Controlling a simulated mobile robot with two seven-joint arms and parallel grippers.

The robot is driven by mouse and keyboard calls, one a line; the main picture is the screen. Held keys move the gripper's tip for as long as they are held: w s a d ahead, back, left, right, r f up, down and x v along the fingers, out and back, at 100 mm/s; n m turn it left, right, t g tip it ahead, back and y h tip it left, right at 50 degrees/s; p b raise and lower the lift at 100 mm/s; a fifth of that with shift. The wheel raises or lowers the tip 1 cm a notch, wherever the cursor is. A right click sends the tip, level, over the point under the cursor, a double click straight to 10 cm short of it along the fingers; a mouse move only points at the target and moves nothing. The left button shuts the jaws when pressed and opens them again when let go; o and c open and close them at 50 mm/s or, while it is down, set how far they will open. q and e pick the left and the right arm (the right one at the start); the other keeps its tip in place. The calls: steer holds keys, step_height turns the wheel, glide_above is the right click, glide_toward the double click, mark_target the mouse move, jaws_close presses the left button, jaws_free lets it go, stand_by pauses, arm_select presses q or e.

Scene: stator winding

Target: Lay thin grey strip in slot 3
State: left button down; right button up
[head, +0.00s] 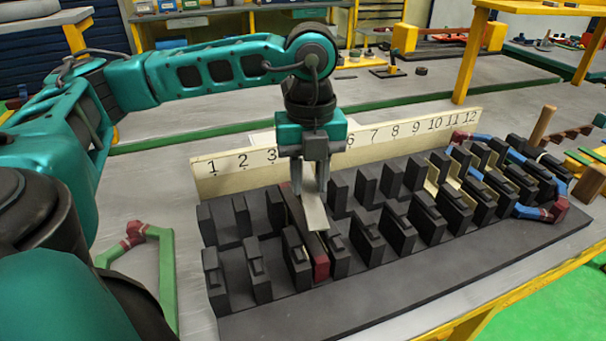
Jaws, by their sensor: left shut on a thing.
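My left gripper (315,185) comes down over the dark slotted block (410,285) and is shut on a thin grey strip (313,213). The strip hangs below the fingers, tilted, its lower end among the dark teeth. A long dark red bar (320,266) lies in the slot just under it, between the third and fourth teeth from the left, which looks like slot 3. I cannot tell whether the strip touches the bar. The number board (225,183) stands behind the block; my gripper hides its 4 and 5. My right gripper is not in view.
Blue coil parts (530,212) with dark red ends and pale yellow strips (432,180) fill slots at the right. A green frame (166,275) with a dark red piece (133,232) lies left of the block. A yellow post (470,55) stands behind.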

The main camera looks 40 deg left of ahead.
mark_target(303, 189)
arm_select(q)
steer(key=shift+s+a+n, duration=0.25)
steer(key=shift+a+n, duration=0.15)
steer(key=shift+n, duration=0.7)
steer(key=shift+f+b, duration=1.55)
steer(key=shift+f, duration=0.55)
steer(key=shift+f+b, duration=0.3)
steer(key=shift+f, duration=0.1)
steer(key=shift+f, duration=0.1)
steer(key=shift+f+b, duration=0.4)
steer(key=shift+b, duration=0.05)
steer(key=shift+f, duration=0.2)
steer(key=shift+f+b, duration=0.5)
steer(key=shift+b, duration=0.2)
